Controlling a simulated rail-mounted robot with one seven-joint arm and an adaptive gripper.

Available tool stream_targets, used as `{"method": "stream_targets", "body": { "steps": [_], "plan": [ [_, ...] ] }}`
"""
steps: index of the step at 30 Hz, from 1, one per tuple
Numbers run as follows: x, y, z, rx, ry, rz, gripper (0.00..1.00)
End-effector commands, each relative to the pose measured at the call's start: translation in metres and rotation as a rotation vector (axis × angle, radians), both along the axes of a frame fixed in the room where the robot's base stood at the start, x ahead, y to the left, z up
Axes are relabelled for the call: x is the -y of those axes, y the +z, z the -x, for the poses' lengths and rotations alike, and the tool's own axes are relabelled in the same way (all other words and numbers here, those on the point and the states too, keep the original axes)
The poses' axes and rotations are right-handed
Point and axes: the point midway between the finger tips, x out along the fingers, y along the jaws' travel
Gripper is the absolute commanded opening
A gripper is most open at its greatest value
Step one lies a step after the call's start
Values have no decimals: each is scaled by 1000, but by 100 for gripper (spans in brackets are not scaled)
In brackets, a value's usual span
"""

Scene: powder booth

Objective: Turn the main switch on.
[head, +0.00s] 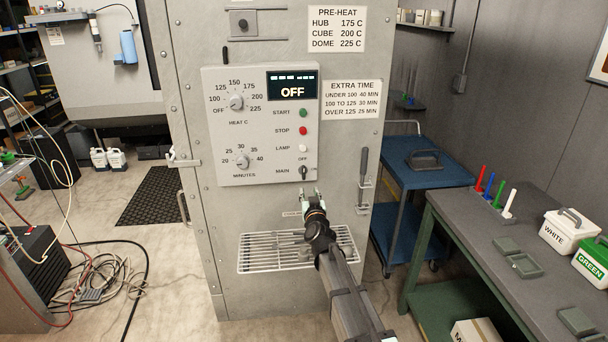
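The main switch (303,173) is a small dark toggle at the lower right of the grey control panel (222,130), beside the word MAIN. Its lever appears to point up toward the OFF label above it. No ON label can be made out. The panel's display (292,86) reads OFF. My gripper (311,193) is just below the switch, in front of the oven's face, with its fingers pointing up toward it. The two fingertips look apart with nothing between them. I cannot tell how far they stand from the panel.
The panel also has a heat dial (236,102), a minutes dial (242,162), a green start button (304,112) and a red stop button (303,131). A door handle (363,170) is to the right. A vent grille (262,252) lies below. A blue cart (440,176) stands right.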

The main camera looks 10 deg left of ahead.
Motion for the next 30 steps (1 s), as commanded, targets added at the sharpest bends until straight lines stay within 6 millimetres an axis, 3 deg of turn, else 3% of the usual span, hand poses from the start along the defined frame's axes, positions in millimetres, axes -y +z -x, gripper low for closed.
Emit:
{"method": "stream_targets", "body": {
  "steps": [1,18,24,30],
  "plan": [
    [-4,0,-14,0,0,0,38],
    [-30,0,-119,-1,1,0,38],
    [-34,0,-136,-1,1,-1,38],
    [-35,0,-137,-1,1,-1,38]
  ]
}}
